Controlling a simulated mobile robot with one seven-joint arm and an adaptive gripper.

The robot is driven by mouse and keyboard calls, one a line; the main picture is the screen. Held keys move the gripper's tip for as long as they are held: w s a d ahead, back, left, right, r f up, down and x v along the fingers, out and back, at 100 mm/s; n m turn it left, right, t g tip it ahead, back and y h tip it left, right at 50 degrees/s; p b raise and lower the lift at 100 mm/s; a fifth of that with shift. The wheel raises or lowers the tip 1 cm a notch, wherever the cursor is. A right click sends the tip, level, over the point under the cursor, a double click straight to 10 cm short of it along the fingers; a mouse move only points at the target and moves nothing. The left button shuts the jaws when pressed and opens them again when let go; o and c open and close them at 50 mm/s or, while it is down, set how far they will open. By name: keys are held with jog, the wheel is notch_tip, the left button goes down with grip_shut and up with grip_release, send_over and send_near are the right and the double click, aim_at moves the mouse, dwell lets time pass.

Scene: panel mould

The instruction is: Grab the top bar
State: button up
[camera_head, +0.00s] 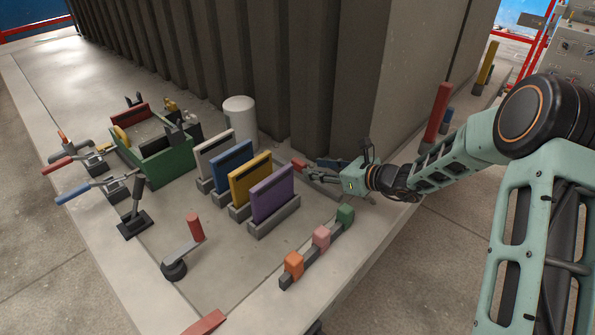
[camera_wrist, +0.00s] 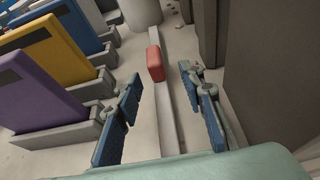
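My gripper (camera_head: 317,172) is open and empty, low beside the dark ribbed wall. In the wrist view its two blue-padded fingers (camera_wrist: 160,84) stand wide apart. A long grey bar (camera_wrist: 168,110) runs away from me between the fingers, with a small red block (camera_wrist: 155,64) on it just beyond the fingertips. The red block also shows in the head view (camera_head: 299,163) at the gripper's tip. Neither finger appears to touch the bar or block. I cannot tell for sure whether this grey bar is the top bar.
Purple (camera_head: 272,203), yellow (camera_head: 250,180), blue (camera_head: 233,160) and white (camera_head: 215,148) panels stand in grey holders left of the gripper. The ribbed wall (camera_head: 358,85) is close on the right. A white cylinder (camera_head: 240,115) stands behind. Coloured blocks (camera_head: 321,237) sit in front.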

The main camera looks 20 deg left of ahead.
aim_at(299, 166)
jog(key=x, duration=0.7)
jog(key=shift+s+a, duration=0.15)
jog(key=shift+a, duration=0.1)
jog(key=shift+c, duration=0.4)
grip_shut()
